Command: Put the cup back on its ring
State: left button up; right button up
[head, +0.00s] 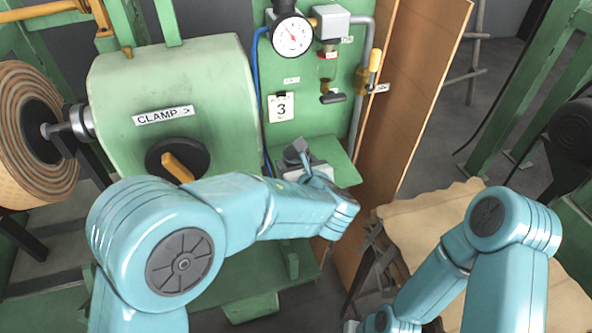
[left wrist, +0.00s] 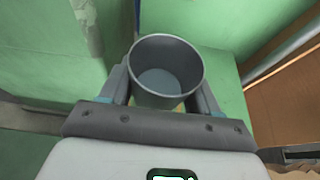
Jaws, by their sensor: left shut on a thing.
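The cup (left wrist: 167,82) is a grey, open-topped metal cup in the left wrist view, its mouth toward the camera and its inside looking empty. My left gripper (head: 301,157) is shut on it, one finger on each side. In the head view the gripper is small and partly hidden behind my own left arm, over the small green shelf (head: 340,174) below the gauge panel. I cannot make out the ring in either view. I cannot tell whether the cup touches anything beneath it. My right arm shows at the lower right, but its fingers are not visible.
A green panel (head: 309,100) with a pressure gauge (head: 292,35), valves and pipe stands behind the shelf. A green clamp housing (head: 215,85) is to the left, with a wound coil (head: 22,150) beyond. Brown boards (head: 415,75) stand to the right, above a brown-covered surface (head: 425,222).

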pick_arm(q)
jog(key=shift+f, duration=0.8)
jog(key=shift+w+f, duration=0.25)
jog(key=shift+f, duration=0.15)
jog(key=shift+s+r, duration=0.1)
jog(key=shift+s, duration=0.05)
jog(key=o, duration=1.2)
jog(key=shift+f, duration=0.25)
jog(key=shift+c, duration=0.2)
jog(key=shift+r, duration=0.1)
